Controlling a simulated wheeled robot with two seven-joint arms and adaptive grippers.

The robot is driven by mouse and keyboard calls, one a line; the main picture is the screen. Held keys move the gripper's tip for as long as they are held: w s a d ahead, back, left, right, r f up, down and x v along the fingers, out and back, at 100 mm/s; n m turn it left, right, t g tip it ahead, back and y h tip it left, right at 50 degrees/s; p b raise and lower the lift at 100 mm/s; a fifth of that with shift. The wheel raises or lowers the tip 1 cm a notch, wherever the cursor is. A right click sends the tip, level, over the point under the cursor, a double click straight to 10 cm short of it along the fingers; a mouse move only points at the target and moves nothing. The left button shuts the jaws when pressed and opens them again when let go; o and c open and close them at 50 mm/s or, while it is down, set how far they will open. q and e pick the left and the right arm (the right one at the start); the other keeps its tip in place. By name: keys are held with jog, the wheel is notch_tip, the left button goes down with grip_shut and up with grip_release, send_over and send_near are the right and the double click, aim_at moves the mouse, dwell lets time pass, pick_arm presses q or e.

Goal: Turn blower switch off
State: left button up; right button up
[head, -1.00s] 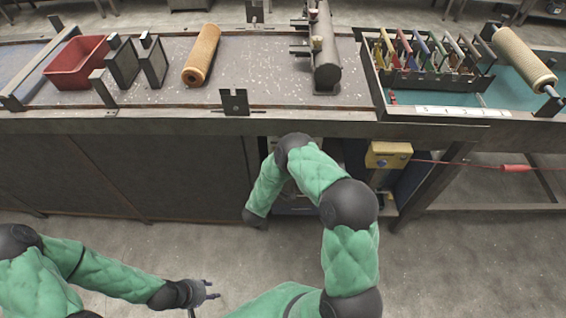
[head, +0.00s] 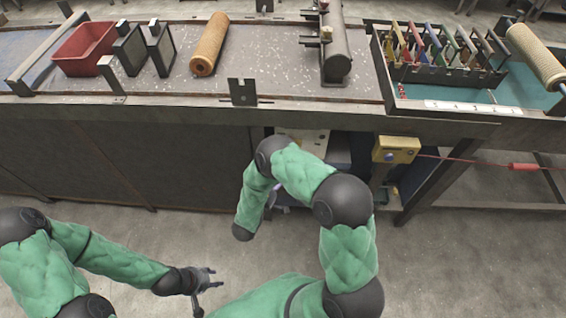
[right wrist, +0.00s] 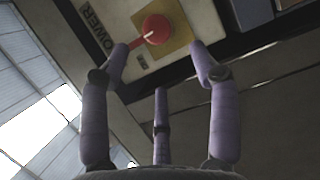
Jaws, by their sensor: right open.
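The lettering "POWER" runs along the panel's left side. My right gripper (right wrist: 159,52) is open, with two fingertips on either side just below the knob and a third finger lower down. Nothing is between the fingers, and I cannot tell if they touch the panel. In the head view my right arm mostly hides this hand under the bench. My left gripper (head: 207,282) is open and empty above the floor.
The bench (head: 150,103) edge runs above my right forearm. A yellow box (head: 396,150) with a blue button and red cable is right of it, near a bench leg (head: 432,184). The bench top holds a red bin (head: 84,48) and an orange roll (head: 209,44).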

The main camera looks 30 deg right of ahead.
jog(key=shift+v, duration=1.35)
